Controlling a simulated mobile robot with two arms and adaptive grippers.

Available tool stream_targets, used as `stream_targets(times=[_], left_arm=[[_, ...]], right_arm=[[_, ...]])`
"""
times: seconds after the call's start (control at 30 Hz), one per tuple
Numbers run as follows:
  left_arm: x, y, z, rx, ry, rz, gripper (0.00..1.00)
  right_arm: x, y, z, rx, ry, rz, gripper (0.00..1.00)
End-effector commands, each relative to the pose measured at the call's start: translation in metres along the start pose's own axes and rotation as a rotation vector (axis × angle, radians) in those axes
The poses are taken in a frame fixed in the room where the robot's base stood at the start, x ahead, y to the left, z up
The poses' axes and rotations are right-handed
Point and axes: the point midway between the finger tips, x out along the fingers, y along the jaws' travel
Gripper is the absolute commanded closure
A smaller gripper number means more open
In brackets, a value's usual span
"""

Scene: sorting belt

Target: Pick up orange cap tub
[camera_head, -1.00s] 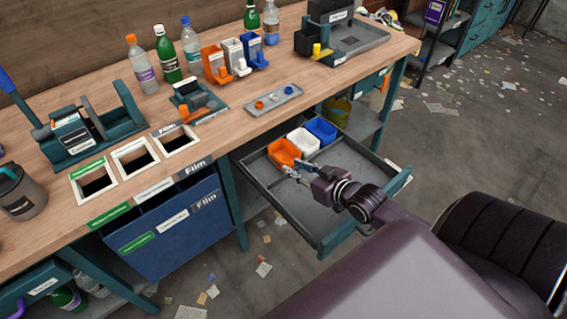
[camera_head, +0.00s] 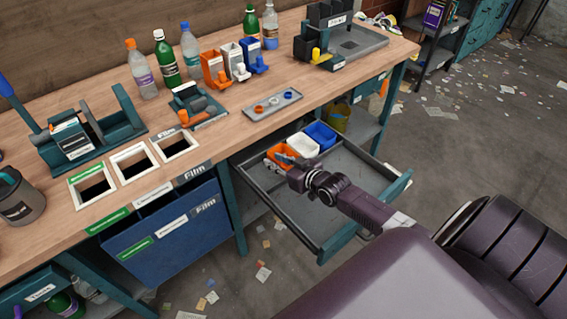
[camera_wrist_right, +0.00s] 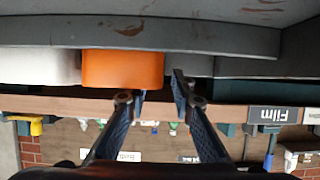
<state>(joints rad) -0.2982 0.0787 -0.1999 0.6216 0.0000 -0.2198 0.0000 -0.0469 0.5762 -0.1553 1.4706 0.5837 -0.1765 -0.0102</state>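The orange tub (camera_head: 281,149) sits at the left end of the open drawer (camera_head: 297,229), beside a white tub (camera_head: 303,144) and a blue tub (camera_head: 320,134). My right gripper (camera_head: 277,160) is at the orange tub and hides part of it. In the right wrist view, which looks upside down, the orange tub (camera_wrist_right: 122,70) is just beyond the gripper (camera_wrist_right: 159,84). One finger overlaps the tub's right edge; the other is right of it. The fingers are apart with nothing clearly held. I cannot tell whether they touch the tub. My left gripper is out of view.
The workbench (camera_head: 230,137) stands above the drawer. It holds bottles, colored dispensers and a small grey tray (camera_head: 272,106) with caps. A blue bin (camera_head: 165,235) is under the bench to the left. The drawer's right part is bare.

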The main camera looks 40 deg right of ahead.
Motion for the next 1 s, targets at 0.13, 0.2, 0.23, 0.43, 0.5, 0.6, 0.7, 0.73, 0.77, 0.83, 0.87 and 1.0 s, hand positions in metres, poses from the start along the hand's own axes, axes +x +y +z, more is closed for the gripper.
stream_targets(times=[0.13, 0.2, 0.23, 0.43, 0.5, 0.6, 0.7, 0.73, 0.77, 0.83, 0.87, 1.0], left_arm=[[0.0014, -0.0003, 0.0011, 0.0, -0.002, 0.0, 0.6], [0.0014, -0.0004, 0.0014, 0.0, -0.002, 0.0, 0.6], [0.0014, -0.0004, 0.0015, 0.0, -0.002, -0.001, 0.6], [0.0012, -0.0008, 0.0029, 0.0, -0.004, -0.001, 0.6], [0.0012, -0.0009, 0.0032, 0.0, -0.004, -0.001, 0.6], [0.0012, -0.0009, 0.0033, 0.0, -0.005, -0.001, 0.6], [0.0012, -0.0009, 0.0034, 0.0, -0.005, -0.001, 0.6], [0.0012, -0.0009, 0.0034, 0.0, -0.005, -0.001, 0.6], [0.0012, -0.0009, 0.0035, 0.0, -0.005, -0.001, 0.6], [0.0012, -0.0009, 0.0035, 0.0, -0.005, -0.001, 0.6], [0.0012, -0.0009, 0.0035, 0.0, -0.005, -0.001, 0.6], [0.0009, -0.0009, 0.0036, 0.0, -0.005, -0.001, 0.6]], right_arm=[[0.0103, -0.0002, 0.0005, 0.0, -0.001, 0.0, 0.78], [0.0113, -0.0002, 0.0006, 0.0, -0.001, 0.0, 0.78], [0.0114, -0.0002, 0.0007, 0.0, -0.001, 0.0, 0.78], [0.0111, -0.0003, 0.0006, 0.0, -0.001, 0.0, 0.83], [0.011, -0.0003, 0.0005, 0.0, -0.001, 0.0, 0.91], [0.011, -0.0003, 0.0005, 0.0, -0.001, 0.0, 1.0], [0.0109, -0.0003, 0.0005, 0.0, -0.001, 0.0, 1.0], [0.0109, -0.0003, 0.0006, 0.0, -0.001, 0.0, 1.0], [0.0109, -0.0002, 0.0004, 0.0, -0.001, 0.0, 1.0], [0.0109, -0.0003, 0.0004, 0.0, -0.001, 0.0, 1.0], [0.0109, -0.0002, 0.0004, 0.0, -0.001, 0.0, 1.0], [0.0104, -0.0003, -0.0011, 0.0, 0.0, 0.0, 1.0]])
